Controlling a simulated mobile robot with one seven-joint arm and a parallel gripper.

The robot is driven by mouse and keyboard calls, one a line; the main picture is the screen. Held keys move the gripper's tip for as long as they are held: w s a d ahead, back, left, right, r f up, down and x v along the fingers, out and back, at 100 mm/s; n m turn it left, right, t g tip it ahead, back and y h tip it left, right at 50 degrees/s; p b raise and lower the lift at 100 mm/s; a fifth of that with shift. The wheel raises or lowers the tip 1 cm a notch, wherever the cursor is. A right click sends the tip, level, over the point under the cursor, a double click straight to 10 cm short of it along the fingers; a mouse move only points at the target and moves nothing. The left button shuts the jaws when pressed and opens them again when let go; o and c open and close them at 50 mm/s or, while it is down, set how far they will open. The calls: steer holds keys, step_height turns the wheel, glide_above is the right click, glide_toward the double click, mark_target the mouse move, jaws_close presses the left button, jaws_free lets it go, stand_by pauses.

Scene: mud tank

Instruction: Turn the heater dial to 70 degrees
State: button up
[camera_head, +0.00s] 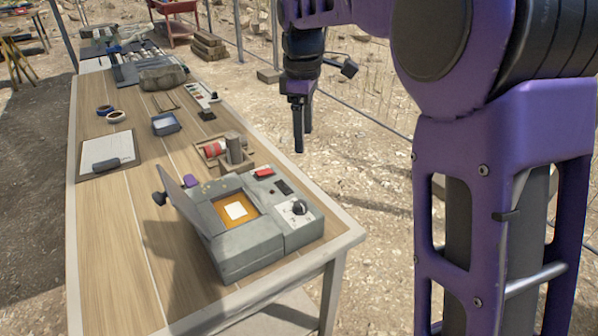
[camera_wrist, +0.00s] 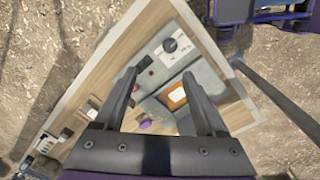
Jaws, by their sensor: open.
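A grey heater box (camera_head: 250,252) with its lid tilted open stands at the near end of the wooden table. Its black heater dial (camera_head: 299,208) sits on a white scale plate on the right part of the box; the scale marks are too small to read. The dial also shows in the wrist view (camera_wrist: 170,45), beyond my fingertips. My gripper (camera_head: 299,148) is open and empty, pointing down, above and beyond the box in the head view. In the wrist view my gripper (camera_wrist: 164,78) has its two fingers apart, with the box between and past them. Nothing touches the dial.
A red switch (camera_head: 263,172) and dark display sit near the dial. A wooden holder with a grey cylinder (camera_head: 234,149) and red roll stands behind the box. A clipboard (camera_head: 104,165), blue tray (camera_head: 166,124) and tape rolls lie farther back. The table's front-left area is clear.

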mark_target(300, 203)
steer(key=shift+n+g, duration=0.3)
steer(key=shift+g, duration=0.1)
steer(key=f+b, duration=0.1)
steer(key=f, duration=0.5)
steer(key=f+b, duration=0.1)
steer(key=f, duration=0.5)
steer(key=f+b, duration=0.1)
steer(key=f, duration=0.5)
steer(key=shift+s+a, duration=0.35)
steer(key=shift+s, duration=0.05)
steer(key=shift+r, duration=0.1)
jaws_close()
